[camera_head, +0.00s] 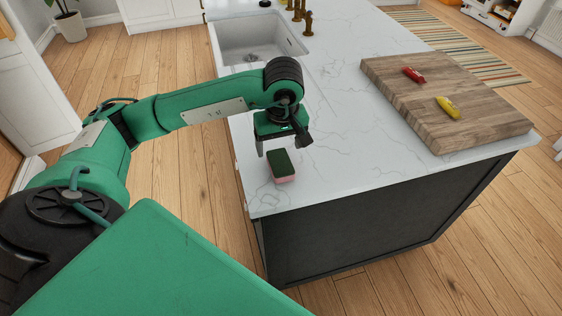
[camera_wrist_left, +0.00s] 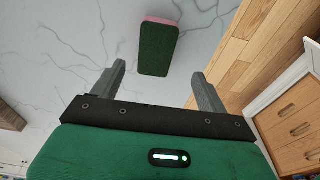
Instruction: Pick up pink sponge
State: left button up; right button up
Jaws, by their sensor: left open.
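The pink sponge (camera_head: 281,166) lies on the white marble counter near its front left corner, with a dark green top and pink sides. In the left wrist view the sponge (camera_wrist_left: 159,48) is beyond the fingertips, roughly centred between them, green face towards the camera. My left gripper (camera_head: 283,146) is open and empty, just above and behind the sponge in the head view. Its two fingers show apart in the left wrist view (camera_wrist_left: 158,77), not touching the sponge. My right gripper is not in view.
A wooden cutting board (camera_head: 480,128) with a red item (camera_head: 413,75) and a yellow item (camera_head: 448,107) lies on the right of the counter (camera_head: 340,105). A sink (camera_head: 255,42) is at the back left. The counter around the sponge is clear.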

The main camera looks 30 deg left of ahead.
aim_at(280, 162)
pick_arm(q)
jog(key=shift+w+a+f, duration=0.1)
jog(key=shift+w+f, duration=0.05)
jog(key=shift+f, duration=0.45)
jog(key=shift+w+a+f, duration=0.1)
jog(key=shift+w+f, duration=0.05)
jog(key=shift+f, duration=0.8)
jog(key=shift+f+p, duration=0.3)
jog(key=shift+p, duration=0.25)
jog(key=f, duration=0.1)
jog(key=f+p, duration=0.1)
jog(key=f, duration=0.1)
jog(key=shift+w+a+f, duration=0.1)
jog(key=shift+w+f, duration=0.1)
jog(key=shift+w, duration=0.15)
jog(key=shift+f, duration=0.45)
jog(key=c, duration=1)
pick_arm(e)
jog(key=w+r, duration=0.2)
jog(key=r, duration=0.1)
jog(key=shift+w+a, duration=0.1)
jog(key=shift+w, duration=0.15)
